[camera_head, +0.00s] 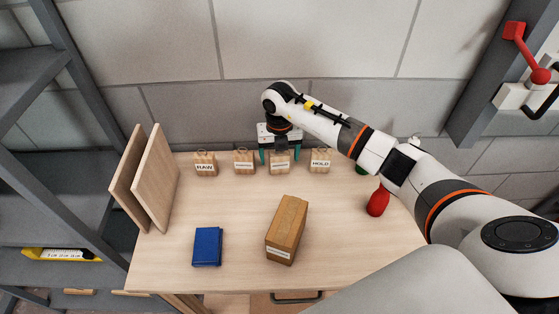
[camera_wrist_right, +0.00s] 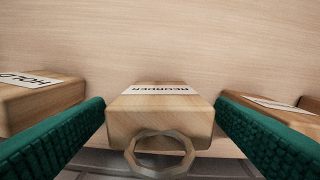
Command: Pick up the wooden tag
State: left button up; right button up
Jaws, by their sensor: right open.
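Several wooden tags with rings and white labels stand in a row along the back of the table. One reads RAW (camera_head: 205,167), one HOLD (camera_head: 320,164), and another has a label too small to read (camera_head: 244,163). The wooden tag marked REORDER (camera_wrist_right: 160,115) fills the middle of the right wrist view, its ring toward the camera; it also shows in the head view (camera_head: 279,168). My right gripper (camera_head: 280,156) is open, with its green fingers on either side of this tag and small gaps visible in the wrist view (camera_wrist_right: 160,110). My left gripper is out of view.
A labelled wooden block (camera_head: 288,222) and a blue book-like object (camera_head: 207,246) lie toward the table's front. Two upright boards (camera_head: 157,185) stand at the left. A red object (camera_head: 378,201) stands at the right, under my right arm. The table's middle is clear.

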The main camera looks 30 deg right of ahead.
jog(key=c, duration=1.1)
jog(key=shift+r, duration=0.1)
notch_tip(320, 180, up, 9)
jog(key=b, duration=0.2)
jog(key=shift+b, duration=0.4)
jog(key=shift+r, duration=0.45)
